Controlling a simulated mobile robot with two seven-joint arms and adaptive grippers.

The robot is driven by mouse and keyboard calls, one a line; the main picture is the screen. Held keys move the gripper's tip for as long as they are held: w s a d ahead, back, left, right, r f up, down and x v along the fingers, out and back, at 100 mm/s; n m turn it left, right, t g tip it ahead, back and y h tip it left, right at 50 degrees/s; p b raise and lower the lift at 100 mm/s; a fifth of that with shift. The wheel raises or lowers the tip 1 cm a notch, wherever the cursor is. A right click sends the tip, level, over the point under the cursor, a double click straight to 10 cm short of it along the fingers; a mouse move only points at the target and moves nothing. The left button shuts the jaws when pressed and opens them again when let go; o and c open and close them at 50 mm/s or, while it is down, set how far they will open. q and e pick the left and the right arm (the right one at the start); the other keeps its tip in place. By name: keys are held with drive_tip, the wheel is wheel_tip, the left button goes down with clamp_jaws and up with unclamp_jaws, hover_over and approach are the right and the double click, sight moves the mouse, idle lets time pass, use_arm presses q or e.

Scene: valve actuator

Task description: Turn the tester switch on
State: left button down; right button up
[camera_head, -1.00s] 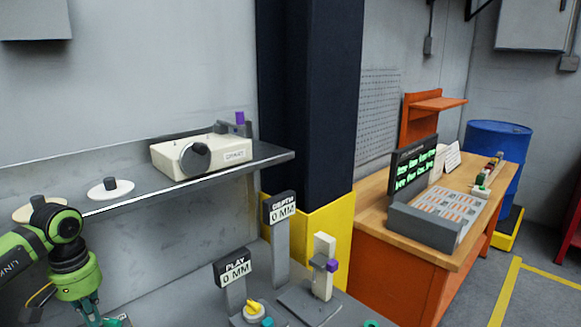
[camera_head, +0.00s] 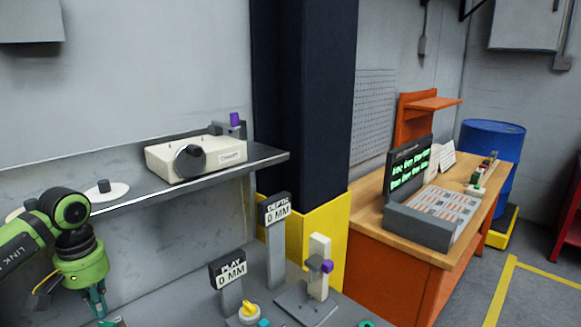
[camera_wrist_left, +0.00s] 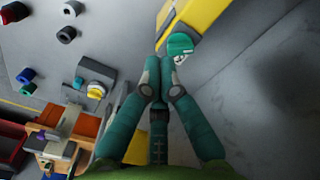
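A cream box (camera_head: 212,156) with a large dark round dial (camera_head: 190,160) on its front sits on the grey shelf. A yellow knob (camera_head: 248,310) stands on a round grey base below the sign reading PLAY 0 MM (camera_head: 229,270). A yellow-topped knob also shows in the left wrist view (camera_wrist_left: 96,90). I cannot tell which part is the tester switch. My left gripper (camera_head: 99,312) hangs at the lower left, apart from the yellow knob. In the wrist view its fingertips (camera_wrist_left: 161,66) are together, with a teal rounded piece (camera_wrist_left: 180,45) just beyond them. My right gripper is not in view.
A second sign reads 0 MM (camera_head: 276,208). A pale upright post (camera_head: 319,262) carries a purple piece. A pale disc (camera_head: 105,191) lies on the shelf (camera_head: 262,157). A wooden-topped orange bench (camera_head: 390,262) stands right of the column.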

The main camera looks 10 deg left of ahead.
sight(105, 324)
use_arm(q)
wheel_tip(105, 324, down, 6)
drive_tip(key=b, duration=0.4)
drive_tip(key=shift+f, duration=0.25)
drive_tip(key=shift+w+a+r, duration=0.2)
drive_tip(key=shift+w+a, duration=0.05)
drive_tip(key=shift+a, duration=0.15)
idle(0.7)
